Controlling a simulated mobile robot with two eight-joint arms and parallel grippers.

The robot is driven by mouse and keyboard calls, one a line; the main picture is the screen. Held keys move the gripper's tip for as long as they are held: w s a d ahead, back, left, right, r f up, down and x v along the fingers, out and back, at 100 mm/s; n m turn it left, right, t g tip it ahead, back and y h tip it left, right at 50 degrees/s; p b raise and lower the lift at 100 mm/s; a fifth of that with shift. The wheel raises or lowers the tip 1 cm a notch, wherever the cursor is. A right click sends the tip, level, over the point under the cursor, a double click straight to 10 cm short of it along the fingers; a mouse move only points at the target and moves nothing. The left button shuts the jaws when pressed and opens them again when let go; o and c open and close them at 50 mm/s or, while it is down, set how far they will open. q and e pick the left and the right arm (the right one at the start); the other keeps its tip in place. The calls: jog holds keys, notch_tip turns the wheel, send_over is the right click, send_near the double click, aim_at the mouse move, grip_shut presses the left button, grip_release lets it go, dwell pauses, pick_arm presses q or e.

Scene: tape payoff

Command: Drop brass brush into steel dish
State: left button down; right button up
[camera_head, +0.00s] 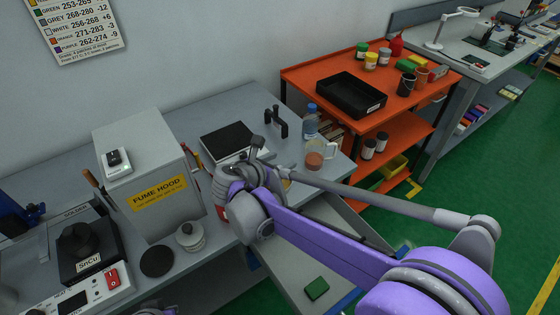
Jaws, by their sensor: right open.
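My right arm reaches in from the lower right over the grey bench. My right gripper (256,148) is over the bench in front of a flat box with a dark top (226,140). It is open, and I see nothing held in it. I cannot make out the brass brush or the steel dish for certain; my wrist and arm cover part of the bench. A small yellowish patch (286,184) shows beside my wrist, too hidden to name. My left gripper is out of view.
A fume hood (150,180) stands left of my wrist. A lidded pot (190,238) and black disc (157,261) lie in front. A blue-capped bottle (310,122) and a mug (315,160) stand at right. An orange cart (310,78) holds a black tray (335,98).

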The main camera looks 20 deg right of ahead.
jog(key=v, duration=1)
jog(key=shift+s+a+r, duration=0.15)
jog(key=shift+s+a, duration=0.1)
jog(key=s+d+f+m+g+y+p, duration=0.3)
jog(key=s+d+f+m+y, duration=0.1)
jog(key=s+d+m, duration=0.65)
jog(key=s+f+m+y+p, duration=0.2)
jog(key=s+f+m+y, duration=0.2)
jog(key=s+m, duration=0.6)
jog(key=m+y, duration=0.1)
jog(key=m, duration=0.5)
jog(key=shift+a, duration=0.3)
jog(key=shift+s+f, duration=0.1)
jog(key=shift+s, duration=0.05)
